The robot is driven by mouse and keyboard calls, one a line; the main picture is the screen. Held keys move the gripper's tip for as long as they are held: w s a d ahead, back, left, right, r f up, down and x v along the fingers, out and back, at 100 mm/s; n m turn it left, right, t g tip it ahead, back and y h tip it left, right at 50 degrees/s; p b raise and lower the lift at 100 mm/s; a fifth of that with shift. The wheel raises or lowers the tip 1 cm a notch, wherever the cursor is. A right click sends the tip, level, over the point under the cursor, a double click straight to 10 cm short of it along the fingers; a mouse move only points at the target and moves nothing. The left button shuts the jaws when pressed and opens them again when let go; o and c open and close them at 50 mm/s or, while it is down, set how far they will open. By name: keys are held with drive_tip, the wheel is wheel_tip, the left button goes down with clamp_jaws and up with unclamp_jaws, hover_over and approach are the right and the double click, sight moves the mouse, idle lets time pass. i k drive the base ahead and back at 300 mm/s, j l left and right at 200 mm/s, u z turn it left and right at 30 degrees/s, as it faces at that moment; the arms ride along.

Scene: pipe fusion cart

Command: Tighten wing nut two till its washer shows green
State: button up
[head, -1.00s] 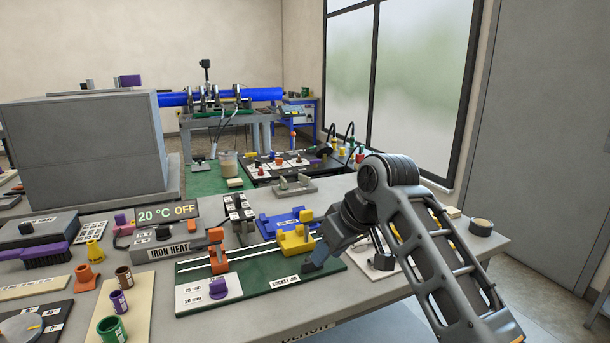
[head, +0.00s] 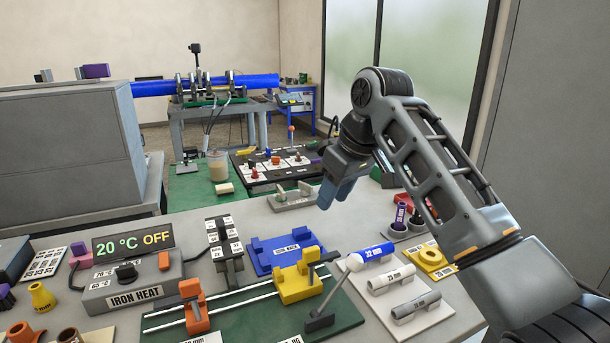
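No wing nut or colour washer can be made out from here. A long blue pipe (head: 256,81) lies in a row of dark clamps (head: 210,88) on the grey stand at the back; the fittings on the clamps are too small to tell. My gripper (head: 335,196) hangs over the bench, pointing down, well in front of the pipe and clamps. Its blue-grey fingers look close together from this angle, and I cannot see whether there is a gap. Nothing shows hanging from them.
Below my gripper are a socket jig (head: 237,322) with orange and yellow clamps, a white-knobbed lever (head: 354,263), and labelled pipe pieces (head: 391,279). An iron heater box (head: 133,290) reads 20 °C OFF. A large grey cabinet (head: 65,150) blocks the left. A narrow bench holds small parts behind.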

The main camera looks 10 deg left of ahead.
sight(307, 189)
drive_tip(key=i+j, duration=0.15)
drive_tip(key=i, duration=0.25)
drive_tip(key=i+j, duration=0.2)
drive_tip(key=i, duration=0.2)
drive_tip(key=i+j, duration=0.15)
drive_tip(key=i, duration=0.3)
